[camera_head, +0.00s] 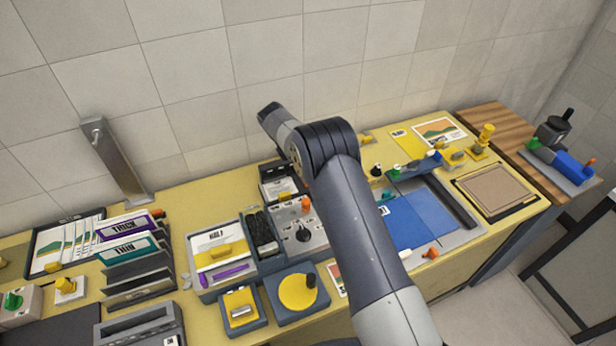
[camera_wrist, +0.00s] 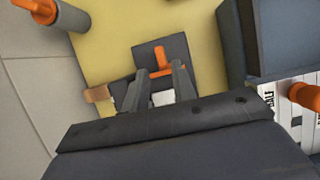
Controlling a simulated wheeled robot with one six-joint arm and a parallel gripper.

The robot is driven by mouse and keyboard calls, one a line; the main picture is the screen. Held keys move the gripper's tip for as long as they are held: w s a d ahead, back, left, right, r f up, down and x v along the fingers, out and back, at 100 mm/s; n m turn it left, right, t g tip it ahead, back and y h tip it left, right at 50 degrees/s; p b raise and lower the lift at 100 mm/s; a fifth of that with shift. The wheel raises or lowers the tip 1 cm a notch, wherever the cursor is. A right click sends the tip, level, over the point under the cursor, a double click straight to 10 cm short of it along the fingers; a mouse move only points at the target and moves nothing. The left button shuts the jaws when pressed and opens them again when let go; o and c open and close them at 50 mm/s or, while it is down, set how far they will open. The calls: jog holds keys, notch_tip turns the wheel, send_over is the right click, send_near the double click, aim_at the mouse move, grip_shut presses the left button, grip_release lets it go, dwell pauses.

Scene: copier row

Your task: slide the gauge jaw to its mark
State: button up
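My gripper (camera_wrist: 159,68) shows in the wrist view with its two grey fingers apart. Between and just beyond the fingertips is an orange T-shaped piece (camera_wrist: 161,56) on a dark square plate (camera_wrist: 180,48), which lies on the yellow top. It may be the gauge jaw, but I cannot tell for sure. I see gaps between the piece and the fingers. A white part shows lower between the fingers, partly hidden by them. No target mark can be made out. In the head view my arm hides the gripper and the spot under it.
In the wrist view an orange-tipped grey cylinder (camera_wrist: 38,10) is at upper left, and a dark box (camera_wrist: 285,35) and orange knob (camera_wrist: 306,96) are at right. In the head view the yellow counter carries trays, a yellow disc (camera_head: 297,292) and a blue sheet (camera_head: 415,222); tiled wall stands behind.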

jog(key=shift+b+x, duration=1.1)
jog(key=shift+x, duration=2.25)
jog(key=shift+c, duration=0.4)
grip_shut()
